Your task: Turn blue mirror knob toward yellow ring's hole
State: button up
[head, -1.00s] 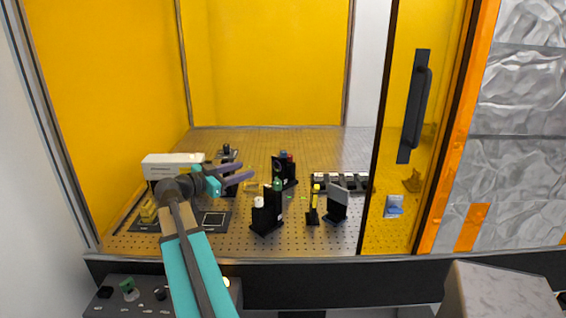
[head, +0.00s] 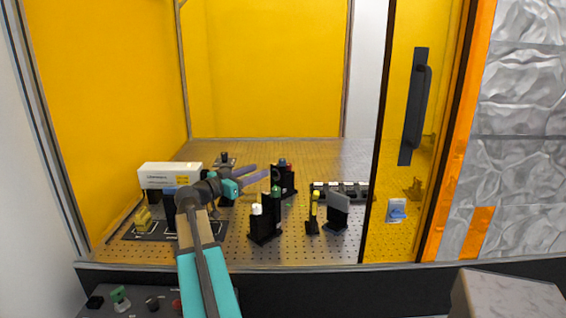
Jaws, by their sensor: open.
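A black mirror mount (head: 287,183) stands on the perforated table with a small blue knob (head: 282,161) on top and red just below it. My gripper (head: 264,172) is open, its two purple fingers pointing right, in front of or just left of this mount. The picture does not show whether they touch it; nothing shows between them. A slim yellow-topped post (head: 314,207) stands to the right and nearer; whether it bears the yellow ring is too small to tell, and no hole can be made out.
A nearer black mount (head: 264,226) carries a white knob and a green knob. A dark plate (head: 338,211) stands right of the yellow post. A white box (head: 170,176) is at left. The yellow door panel (head: 396,238) with a handle borders the right side.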

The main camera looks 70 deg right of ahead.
aim_at(282, 160)
jog(key=p+x, duration=0.3)
jog(key=x, duration=1)
jog(key=shift+d, duration=0.25)
grip_shut()
jog(key=shift+f+b, duration=0.15)
jog(key=shift+b, duration=0.5)
jog(key=m+g+y+b, duration=0.1)
jog(key=m+g+b, duration=0.1)
jog(key=b, duration=0.3)
jog(key=shift+d+g+y, duration=0.1)
jog(key=shift+g+y, duration=0.2)
jog(key=shift+g, duration=0.2)
jog(key=shift+m+g+y, duration=0.3)
jog(key=shift+m, duration=0.1)
grip_release()
